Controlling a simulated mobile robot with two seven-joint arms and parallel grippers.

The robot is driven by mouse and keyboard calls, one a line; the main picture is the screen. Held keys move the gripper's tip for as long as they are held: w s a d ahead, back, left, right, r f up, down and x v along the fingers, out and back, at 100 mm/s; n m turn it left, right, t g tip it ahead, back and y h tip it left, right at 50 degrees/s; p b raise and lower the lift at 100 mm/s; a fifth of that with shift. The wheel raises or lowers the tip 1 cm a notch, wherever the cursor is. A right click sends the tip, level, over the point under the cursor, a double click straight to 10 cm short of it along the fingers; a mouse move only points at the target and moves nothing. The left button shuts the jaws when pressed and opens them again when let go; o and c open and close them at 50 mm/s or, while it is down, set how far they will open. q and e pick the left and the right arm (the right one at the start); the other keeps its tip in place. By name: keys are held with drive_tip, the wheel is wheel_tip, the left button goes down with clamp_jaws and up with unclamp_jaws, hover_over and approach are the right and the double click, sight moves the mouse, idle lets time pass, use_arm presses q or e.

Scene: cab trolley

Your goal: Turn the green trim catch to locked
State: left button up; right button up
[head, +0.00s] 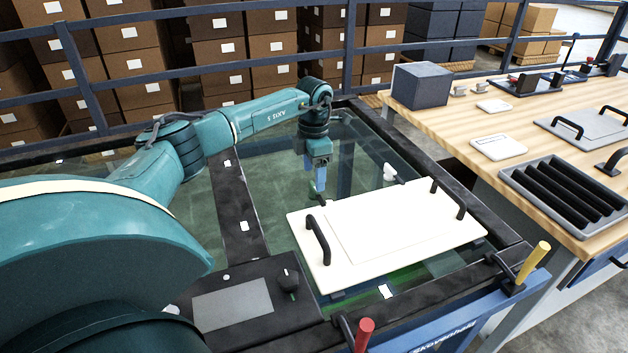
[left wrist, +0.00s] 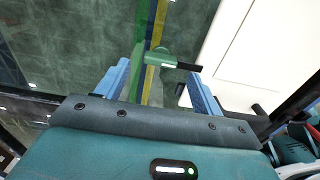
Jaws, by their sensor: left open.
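The green trim catch (left wrist: 158,60) shows in the left wrist view, with a dark-tipped lever pointing right and a pale mark on it. It lies ahead of and between the two blue fingers of my left gripper (left wrist: 158,86). In the head view my left gripper (head: 320,182) points down over the glass deck, beyond the cream panel. Its fingers are open, and I see nothing held. I cannot tell whether a finger touches the catch. In the head view the catch is mostly hidden or too small to make out. My right gripper is not in view.
The cream panel (head: 400,235) with two black handles lies close to the gripper. A white knob (head: 389,172) stands beyond it. A black dial (head: 288,280), a red handle (head: 364,334) and a yellow handle (head: 533,262) are nearer. A wooden bench (head: 450,125) stands right; railings run behind.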

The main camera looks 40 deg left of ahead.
sight(314, 186)
use_arm(q)
wheel_tip(314, 186, up, 10)
drive_tip(key=shift+f, duration=0.2)
idle(0.6)
